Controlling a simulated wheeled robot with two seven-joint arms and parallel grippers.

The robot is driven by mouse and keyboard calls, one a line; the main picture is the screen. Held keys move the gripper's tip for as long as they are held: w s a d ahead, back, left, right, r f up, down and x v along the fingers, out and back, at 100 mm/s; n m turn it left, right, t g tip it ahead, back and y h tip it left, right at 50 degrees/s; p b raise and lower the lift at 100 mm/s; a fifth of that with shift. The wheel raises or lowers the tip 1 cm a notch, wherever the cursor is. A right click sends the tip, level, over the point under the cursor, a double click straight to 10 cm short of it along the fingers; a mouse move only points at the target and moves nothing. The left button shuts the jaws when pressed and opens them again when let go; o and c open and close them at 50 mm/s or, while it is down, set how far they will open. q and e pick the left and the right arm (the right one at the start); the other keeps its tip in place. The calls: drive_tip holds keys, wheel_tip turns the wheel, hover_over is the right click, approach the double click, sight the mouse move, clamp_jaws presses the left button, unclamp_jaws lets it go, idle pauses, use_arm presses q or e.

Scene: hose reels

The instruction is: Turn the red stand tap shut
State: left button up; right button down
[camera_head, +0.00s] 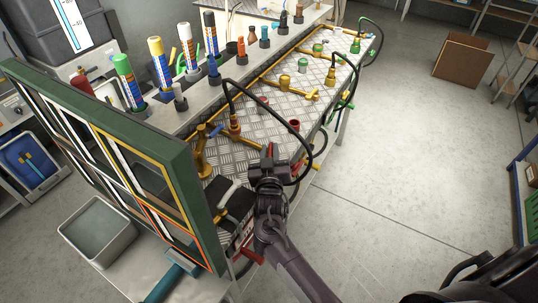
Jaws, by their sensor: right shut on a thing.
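My right gripper (268,158) reaches over the near part of the metal-plated bench and is shut. Its jaws cover what they hold, which I take to be the red stand tap. Red parts (298,168) show just right of the gripper, beside a black hose. The handle's angle is hidden. A separate red cap-like piece (294,126) stands a little farther along the bench. My left gripper is not in view.
A green-framed rack (190,190) stands close left of my arm. Black hoses (270,92) loop over the bench among yellow pipes (285,84). Coloured tubes (160,62) line the back ledge. A grey bin (97,232) sits lower left.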

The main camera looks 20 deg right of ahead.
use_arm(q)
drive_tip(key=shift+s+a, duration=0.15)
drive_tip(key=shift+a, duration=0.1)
use_arm(e)
drive_tip(key=shift+d+r, duration=0.15)
drive_tip(key=shift+d, duration=0.15)
drive_tip(key=c, duration=1.4)
unclamp_jaws()
drive_tip(key=shift+d, duration=0.1)
drive_tip(key=shift+c, duration=0.2)
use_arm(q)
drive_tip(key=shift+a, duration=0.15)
use_arm(e)
drive_tip(key=shift+s+f, duration=0.15)
drive_tip(key=shift+f, duration=0.05)
drive_tip(key=b+v, duration=0.1)
drive_tip(key=v, duration=0.5)
drive_tip(key=shift+s+a, duration=0.15)
drive_tip(key=shift+a, duration=0.1)
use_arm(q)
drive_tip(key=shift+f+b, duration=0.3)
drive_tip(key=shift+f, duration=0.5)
use_arm(e)
drive_tip(key=shift+s+a+r, duration=0.1)
drive_tip(key=shift+s+a, duration=0.1)
drive_tip(key=shift+s, duration=0.3)
